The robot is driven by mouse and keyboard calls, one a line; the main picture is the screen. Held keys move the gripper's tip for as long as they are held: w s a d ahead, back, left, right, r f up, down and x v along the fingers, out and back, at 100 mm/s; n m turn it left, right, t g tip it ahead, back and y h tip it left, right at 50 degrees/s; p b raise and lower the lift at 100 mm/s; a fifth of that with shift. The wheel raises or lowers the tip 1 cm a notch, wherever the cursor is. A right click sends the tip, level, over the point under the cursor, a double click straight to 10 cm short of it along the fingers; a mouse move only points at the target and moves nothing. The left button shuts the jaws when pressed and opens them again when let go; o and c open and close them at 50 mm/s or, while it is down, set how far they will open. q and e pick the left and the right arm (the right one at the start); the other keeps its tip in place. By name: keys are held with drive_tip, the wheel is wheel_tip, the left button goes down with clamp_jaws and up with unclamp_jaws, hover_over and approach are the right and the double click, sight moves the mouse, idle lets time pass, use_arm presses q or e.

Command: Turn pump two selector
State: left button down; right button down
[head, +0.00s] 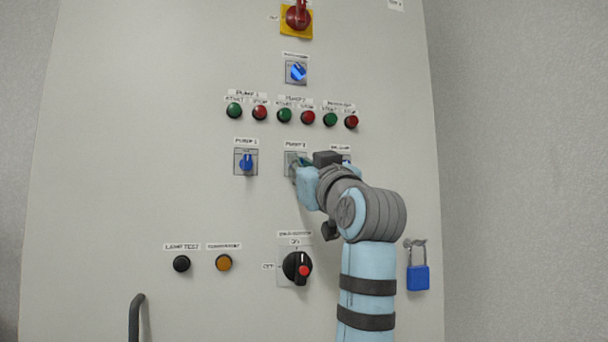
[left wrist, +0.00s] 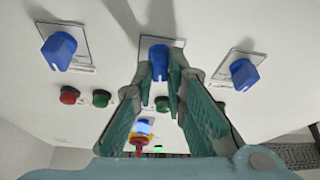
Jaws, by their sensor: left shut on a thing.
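The pump two selector is a blue knob on a small square plate (head: 289,157) under its label in the head view, mostly hidden there by my gripper. In the left wrist view the blue knob (left wrist: 159,57) stands between my fingertips at the top middle. My left gripper (head: 298,167) reaches the panel at this selector; in the left wrist view its green-padded fingers (left wrist: 160,82) are shut on the knob's sides. The knob's exact turn angle is hard to read. My right gripper is not in view.
The pump one selector (head: 246,162) is left of it, and another blue selector (head: 346,160) is right, partly hidden by my arm. Green and red buttons (head: 284,115) sit above. A black rotary switch (head: 297,267) is below, and a blue padlock (head: 418,278) hangs at right.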

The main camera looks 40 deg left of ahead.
use_arm(q)
drive_tip(key=shift+f+m+t+h+b, duration=0.2)
drive_tip(key=shift+m+t+h+b, duration=0.45)
drive_tip(key=shift+m, duration=0.85)
drive_tip(key=c, duration=1.6)
unclamp_jaws()
drive_tip(key=shift+a, duration=0.1)
drive_tip(key=shift+w+a, duration=0.15)
drive_tip(key=v, duration=1.2)
drive_tip(key=shift+f, duration=0.2)
drive_tip(key=shift+a, duration=0.25)
